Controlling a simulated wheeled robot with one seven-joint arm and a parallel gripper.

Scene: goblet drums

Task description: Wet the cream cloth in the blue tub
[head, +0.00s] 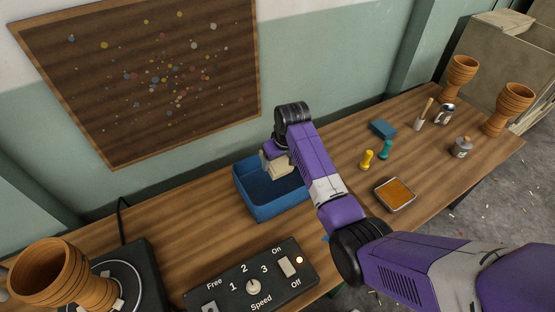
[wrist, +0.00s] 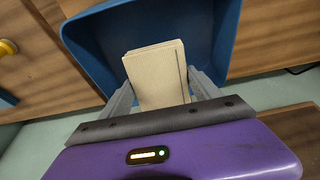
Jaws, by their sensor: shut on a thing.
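The blue tub (head: 262,209) stands on the wooden bench, left of my arm in the head view. The cream cloth (head: 279,171) is a folded pad held over the tub's opening. In the wrist view, the cloth (wrist: 158,75) sits between the two grey fingers of my gripper (wrist: 163,90), which is shut on it. The tub's wall (wrist: 92,50) surrounds the cloth on most sides in that view. I cannot tell whether the cloth touches the tub's floor or any water. My gripper is largely hidden behind my wrist in the head view.
Right of my arm are a tray of orange stuff (head: 395,194), a yellow piece (head: 367,160), a teal piece (head: 385,149) and a blue block (head: 382,128). Goblet drums (head: 510,108) stand at the far right. A speed control box (head: 252,282) and a drum on a turntable (head: 65,275) are front left.

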